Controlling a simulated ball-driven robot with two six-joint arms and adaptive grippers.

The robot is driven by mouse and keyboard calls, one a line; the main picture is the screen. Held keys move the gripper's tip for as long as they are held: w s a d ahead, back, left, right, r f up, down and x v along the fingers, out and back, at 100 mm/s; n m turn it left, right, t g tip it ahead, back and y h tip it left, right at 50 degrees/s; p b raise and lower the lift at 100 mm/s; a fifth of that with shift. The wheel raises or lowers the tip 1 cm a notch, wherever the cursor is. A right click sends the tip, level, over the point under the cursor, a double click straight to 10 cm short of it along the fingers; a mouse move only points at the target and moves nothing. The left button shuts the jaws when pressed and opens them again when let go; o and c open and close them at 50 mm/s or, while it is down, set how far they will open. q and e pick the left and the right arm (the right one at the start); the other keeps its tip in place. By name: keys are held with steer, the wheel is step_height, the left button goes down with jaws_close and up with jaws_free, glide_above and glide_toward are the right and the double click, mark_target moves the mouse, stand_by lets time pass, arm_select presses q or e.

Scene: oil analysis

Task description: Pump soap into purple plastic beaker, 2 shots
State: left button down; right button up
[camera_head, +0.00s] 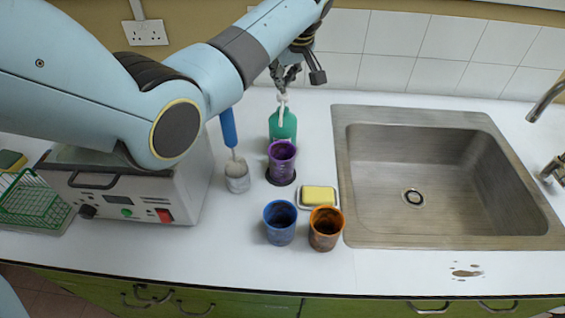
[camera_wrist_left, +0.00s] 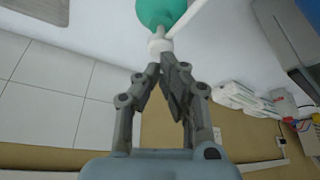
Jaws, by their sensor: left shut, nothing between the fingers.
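A green soap bottle (camera_head: 283,126) with a white pump head (camera_head: 282,100) stands on the counter left of the sink. The purple beaker (camera_head: 282,160) stands just in front of it, below the pump. My left gripper (camera_head: 286,86) is shut and empty, with its fingertips right above the pump head. In the left wrist view the shut fingers (camera_wrist_left: 164,68) point at the white pump top (camera_wrist_left: 160,45), and the green bottle (camera_wrist_left: 160,12) shows beyond. I cannot tell whether the fingertips touch the pump. My right gripper is not in view.
A blue beaker (camera_head: 280,232), an orange beaker (camera_head: 326,238) and a yellow sponge (camera_head: 319,195) on a dish stand in front. A grey cup (camera_head: 237,180) holds a blue-handled brush (camera_head: 229,128). A grey machine (camera_head: 120,192) is left; the sink (camera_head: 440,235) is right.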

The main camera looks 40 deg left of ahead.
arm_select(q)
steer(key=shift+r, duration=0.1)
step_height(320, 180, up, 6)
steer(key=shift+f, duration=0.1)
stand_by(0.4)
stand_by(0.4)
